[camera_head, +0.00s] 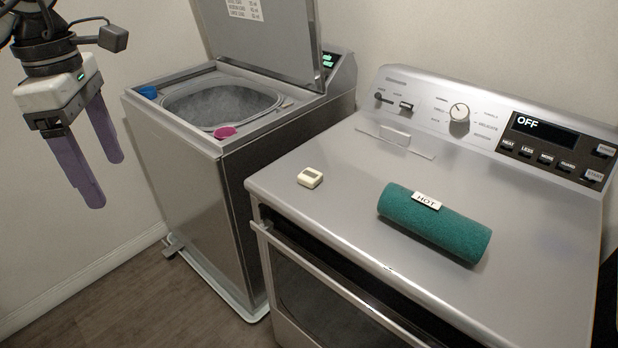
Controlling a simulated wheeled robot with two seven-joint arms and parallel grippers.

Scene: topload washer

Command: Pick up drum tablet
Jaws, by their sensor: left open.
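A small cream block with a darker patch on its top, which looks like the drum tablet (310,178), lies on the front left of the dryer's top (345,205). My left gripper (107,182) hangs at the upper left with its purple fingers pointing down. It is open and empty, well to the left of the tablet and in front of the wall. The topload washer (185,165) stands between them with its lid (265,40) raised and its drum (220,105) open. My right gripper is not in view.
A rolled teal towel (432,222) with a "HOT" tag lies right of the tablet. The washer's rim carries a blue cap (147,92) and a pink cap (225,132). The dryer's control panel (485,125) reads "OFF". The dryer top around the tablet is clear.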

